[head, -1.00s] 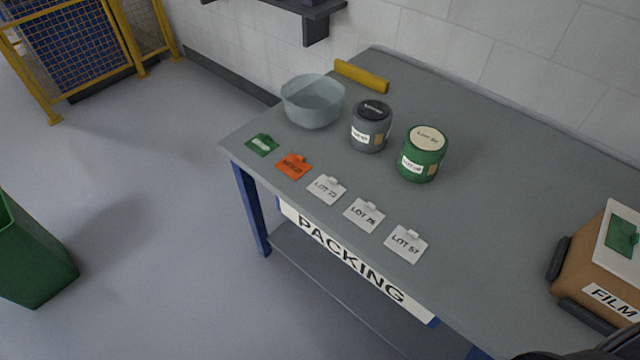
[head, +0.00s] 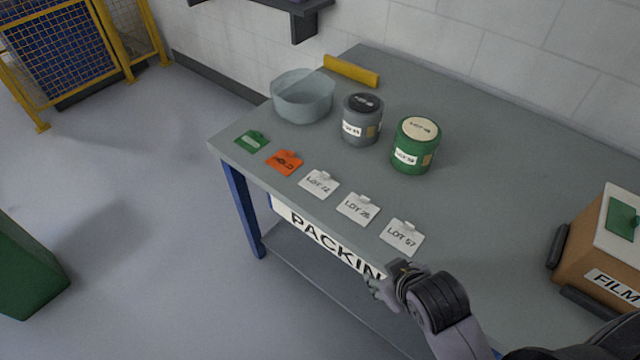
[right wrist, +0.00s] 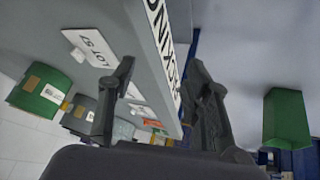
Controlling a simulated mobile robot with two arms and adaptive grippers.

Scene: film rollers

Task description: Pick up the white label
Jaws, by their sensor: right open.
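Three white labels lie in a row along the table's front edge in the head view: LOT 72 (head: 319,184), LOT 76 (head: 358,208) and LOT 57 (head: 402,237). My right gripper (head: 376,286) is just off the front edge, below the LOT 57 and LOT 76 labels, and touches none of them. In the right wrist view the right gripper (right wrist: 165,95) is open and empty, with the table edge between its fingers. The LOT 57 label also shows there (right wrist: 90,47), beyond the left finger. My left gripper is not in view.
A green tag (head: 252,141) and an orange HOLD tag (head: 285,161) continue the row. Behind stand a clear bowl (head: 303,98), a grey jar (head: 362,120) and a green jar (head: 416,146). A FILM box (head: 600,250) is at right. The table middle (head: 480,190) is clear.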

